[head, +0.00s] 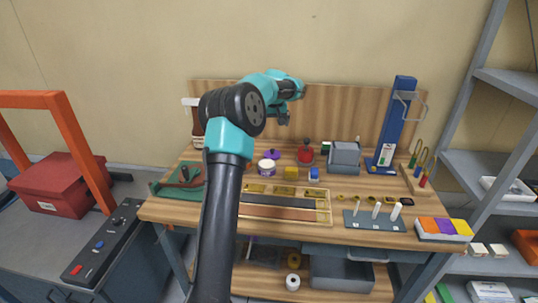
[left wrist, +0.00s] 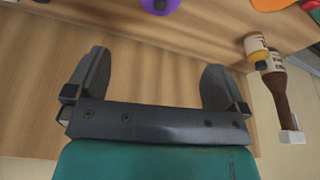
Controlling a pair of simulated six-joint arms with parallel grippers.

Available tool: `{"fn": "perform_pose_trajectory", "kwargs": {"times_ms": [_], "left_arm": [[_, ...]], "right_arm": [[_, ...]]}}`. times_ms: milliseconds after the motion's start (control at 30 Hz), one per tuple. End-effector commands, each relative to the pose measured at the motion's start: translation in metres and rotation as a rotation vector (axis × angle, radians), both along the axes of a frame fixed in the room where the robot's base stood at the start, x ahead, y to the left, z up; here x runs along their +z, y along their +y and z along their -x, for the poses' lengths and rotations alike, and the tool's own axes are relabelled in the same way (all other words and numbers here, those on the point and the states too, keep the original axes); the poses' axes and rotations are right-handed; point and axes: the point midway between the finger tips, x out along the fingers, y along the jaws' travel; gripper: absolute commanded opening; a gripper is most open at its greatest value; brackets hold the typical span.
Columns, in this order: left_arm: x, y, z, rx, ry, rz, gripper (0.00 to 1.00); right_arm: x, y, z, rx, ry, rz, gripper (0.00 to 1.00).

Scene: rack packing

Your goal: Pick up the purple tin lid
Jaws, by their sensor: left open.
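The purple tin lid (head: 271,154) lies toward the back of the wooden workbench, just behind a white tin with a purple band (head: 266,167). The lid also shows, cut off, at the top edge of the left wrist view (left wrist: 168,9), with a dark knob on it. My left gripper (head: 284,117) is up near the backboard, above and apart from the lid. In the left wrist view its two fingers (left wrist: 156,64) are spread wide with nothing between them. My right gripper is not in view.
A red tin (head: 305,155) stands right of the lid, with a yellow block (head: 290,173) and a blue block (head: 313,174) in front. A wooden tray (head: 285,214) lies near the front. A brown bottle (left wrist: 276,92) shows in the left wrist view.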

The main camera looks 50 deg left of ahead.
Motion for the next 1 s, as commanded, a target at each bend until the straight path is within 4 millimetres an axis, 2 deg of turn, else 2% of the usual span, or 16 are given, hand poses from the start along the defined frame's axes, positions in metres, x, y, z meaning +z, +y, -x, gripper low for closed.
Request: {"fn": "perform_pose_trajectory", "kwargs": {"times_ms": [267, 433, 1000], "left_arm": [[-0.001, 0.000, 0.000, -0.001, 0.001, 0.001, 1.00], [-0.012, 0.001, -0.002, -0.001, 0.002, 0.002, 1.00], [-0.102, 0.021, -0.017, -0.002, 0.003, 0.003, 1.00]], "right_arm": [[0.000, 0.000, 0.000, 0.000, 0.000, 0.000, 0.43], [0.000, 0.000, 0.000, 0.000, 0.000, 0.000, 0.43], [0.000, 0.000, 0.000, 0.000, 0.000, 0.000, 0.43]]}}
